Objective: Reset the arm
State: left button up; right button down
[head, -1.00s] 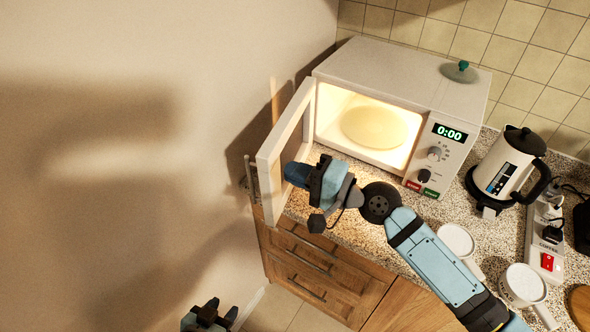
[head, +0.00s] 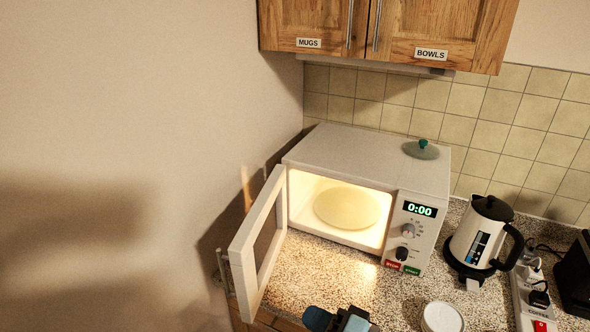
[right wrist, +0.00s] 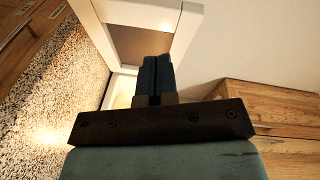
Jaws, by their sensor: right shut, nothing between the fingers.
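My right gripper (head: 318,318) shows at the bottom edge of the head view, cut off by the frame. In the right wrist view its dark blue fingers (right wrist: 155,75) are together with nothing between them. They point towards the white microwave door (right wrist: 145,25), apart from it as far as I can tell. In the head view the microwave (head: 365,165) stands on the counter, lit inside, with its door (head: 258,245) swung open to the left. An empty round turntable (head: 347,207) lies inside. My left gripper is out of view.
A kettle (head: 480,237) stands right of the microwave, near a power strip (head: 532,300) and a white mug (head: 442,317). A lid (head: 421,150) lies on the microwave. Cupboards labelled MUGS (head: 312,22) and BOWLS (head: 425,28) hang above. The counter before the microwave (head: 325,270) is clear.

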jog(key=s+d+f+n+h, duration=0.2)
jog(key=s+d+f+h, duration=0.1)
jog(key=f, duration=0.4)
jog(key=s+d+f+n+t+h, duration=0.1)
jog(key=s+d+f+n+h, duration=0.1)
jog(key=s+d+f+h, duration=0.2)
jog(key=s+d+f+n+h, duration=0.2)
jog(key=s+d+f+h, duration=0.2)
jog(key=d+f, duration=0.5)
notch_tip(320, 180, down, 3)
jog(key=shift+s+r+p, duration=0.1)
jog(key=shift+s+p, duration=0.3)
